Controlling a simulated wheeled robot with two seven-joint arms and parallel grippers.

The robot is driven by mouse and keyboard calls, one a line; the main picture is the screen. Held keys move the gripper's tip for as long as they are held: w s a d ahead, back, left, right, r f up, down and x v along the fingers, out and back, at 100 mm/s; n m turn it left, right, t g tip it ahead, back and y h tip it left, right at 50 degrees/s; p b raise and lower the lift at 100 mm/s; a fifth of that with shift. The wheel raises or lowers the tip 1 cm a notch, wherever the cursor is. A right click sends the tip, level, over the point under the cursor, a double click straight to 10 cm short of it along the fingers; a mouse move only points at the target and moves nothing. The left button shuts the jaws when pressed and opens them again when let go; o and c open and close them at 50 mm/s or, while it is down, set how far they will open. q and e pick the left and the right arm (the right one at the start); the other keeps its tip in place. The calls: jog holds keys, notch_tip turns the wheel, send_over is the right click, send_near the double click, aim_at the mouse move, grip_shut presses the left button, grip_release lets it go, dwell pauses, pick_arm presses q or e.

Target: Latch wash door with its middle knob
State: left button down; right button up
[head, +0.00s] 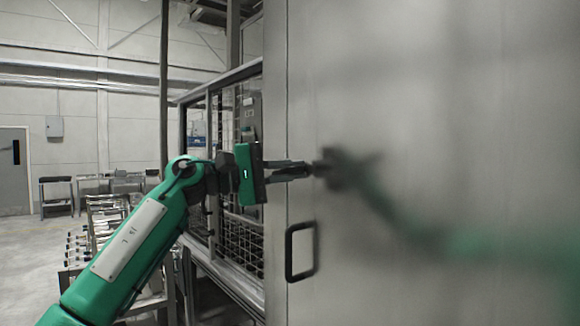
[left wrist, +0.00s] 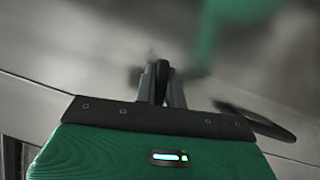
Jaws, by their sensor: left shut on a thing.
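The wash door (head: 430,70) is a large brushed metal panel filling the right half of the head view. Its middle knob (head: 321,168) is small and dark and sticks out near the door's left edge. My left gripper (head: 308,169) reaches it from the left and is shut on the knob. In the left wrist view the dark knob (left wrist: 161,82) shows between the fingers, partly hidden by them. A black bar handle (head: 290,252) is on the door below the knob; it also shows in the left wrist view (left wrist: 255,120). My right gripper is not in view.
A framed machine section with mesh panels (head: 232,235) stands left of the door, close behind my left gripper. A rack with several bottle-like items (head: 85,245) and benches stand further left. Open floor (head: 35,260) lies at the far left.

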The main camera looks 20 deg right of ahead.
pick_arm(q)
jog(key=shift+m, duration=0.5)
jog(key=shift+f+m+y+p, duration=0.15)
jog(key=shift+m+y+p, duration=0.15)
jog(key=shift+m+y, duration=0.15)
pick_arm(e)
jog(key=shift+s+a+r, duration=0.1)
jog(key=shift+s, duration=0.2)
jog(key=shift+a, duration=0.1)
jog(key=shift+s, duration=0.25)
pick_arm(q)
jog(key=c, duration=1.5)
grip_release()
jog(key=shift+w, duration=0.1)
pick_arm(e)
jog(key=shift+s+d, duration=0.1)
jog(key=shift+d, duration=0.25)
